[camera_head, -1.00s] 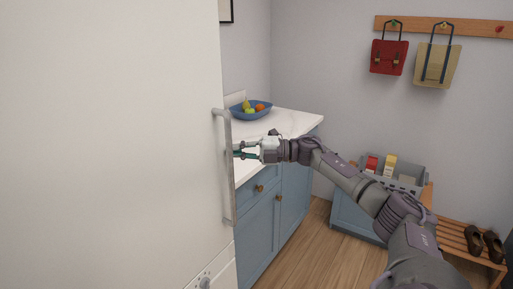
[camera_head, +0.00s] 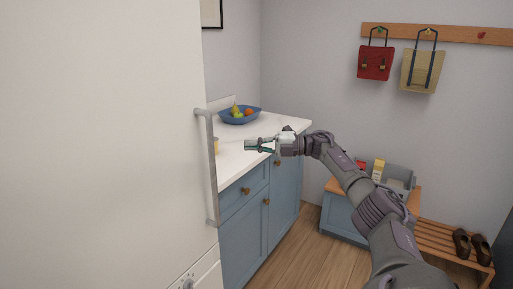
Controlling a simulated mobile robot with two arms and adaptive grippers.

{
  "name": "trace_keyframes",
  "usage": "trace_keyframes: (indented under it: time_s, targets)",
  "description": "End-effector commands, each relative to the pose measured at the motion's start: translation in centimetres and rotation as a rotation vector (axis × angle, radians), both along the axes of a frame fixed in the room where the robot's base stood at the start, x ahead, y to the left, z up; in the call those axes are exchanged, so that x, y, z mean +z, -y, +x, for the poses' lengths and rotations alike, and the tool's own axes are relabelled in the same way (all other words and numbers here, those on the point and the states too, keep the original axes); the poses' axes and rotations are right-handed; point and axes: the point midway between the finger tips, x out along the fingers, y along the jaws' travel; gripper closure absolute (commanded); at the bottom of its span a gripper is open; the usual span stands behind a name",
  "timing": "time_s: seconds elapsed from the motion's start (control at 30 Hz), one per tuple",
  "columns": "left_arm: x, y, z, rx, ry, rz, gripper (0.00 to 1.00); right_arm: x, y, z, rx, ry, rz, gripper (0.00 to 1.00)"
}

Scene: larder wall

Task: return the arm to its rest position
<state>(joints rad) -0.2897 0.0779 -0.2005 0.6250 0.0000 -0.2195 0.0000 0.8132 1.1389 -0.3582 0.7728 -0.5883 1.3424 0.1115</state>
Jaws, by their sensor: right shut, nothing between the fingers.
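My right gripper (camera_head: 247,145) shows at the middle of the head view, its fingers pointing left, shut and empty. It is in front of the white counter (camera_head: 235,160) and apart from the long grey handle (camera_head: 211,170) on the tall white door (camera_head: 100,140). My right arm (camera_head: 350,180) reaches in from the lower right, bent at its joints. My left gripper is outside the view.
A blue fruit bowl (camera_head: 240,118) stands on the counter above blue cabinets (camera_head: 245,225). A small yellowish item (camera_head: 216,146) shows behind the handle. A grey crate (camera_head: 399,180) sits on a bench at right, beside a wooden shoe rack (camera_head: 440,244). The wooden floor (camera_head: 300,255) between is clear.

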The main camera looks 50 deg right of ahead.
Motion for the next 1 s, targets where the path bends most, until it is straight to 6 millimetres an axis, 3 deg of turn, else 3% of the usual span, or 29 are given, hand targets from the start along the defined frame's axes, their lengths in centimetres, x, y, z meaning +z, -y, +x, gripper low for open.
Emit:
trace_keyframes:
  time_s: [0.2, 0.47, 0.6, 0.67, 0.77, 0.87, 1.0]
  targets:
    - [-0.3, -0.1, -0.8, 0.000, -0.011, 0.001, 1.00, 0.0, 1.3, -0.1, 0.001, -0.001, 0.001, 1.00]
    - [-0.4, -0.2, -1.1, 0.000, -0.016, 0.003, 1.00, -0.1, 1.4, -0.1, 0.003, -0.004, 0.001, 1.00]
    - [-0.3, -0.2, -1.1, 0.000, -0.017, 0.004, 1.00, -1.9, 0.8, 1.0, -0.016, -0.020, 0.035, 1.00]
    - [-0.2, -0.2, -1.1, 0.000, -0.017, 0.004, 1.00, -4.2, 0.0, 2.2, -0.042, -0.042, 0.076, 1.00]
    - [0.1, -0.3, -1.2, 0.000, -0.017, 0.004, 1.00, -10.1, -1.6, 4.5, -0.120, -0.104, 0.177, 1.00]
    - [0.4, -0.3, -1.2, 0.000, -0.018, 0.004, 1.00, -17.4, -3.3, 5.9, -0.229, -0.191, 0.289, 1.00]
    - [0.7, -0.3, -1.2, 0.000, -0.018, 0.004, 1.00, -27.5, -5.4, 5.6, -0.389, -0.328, 0.418, 1.00]
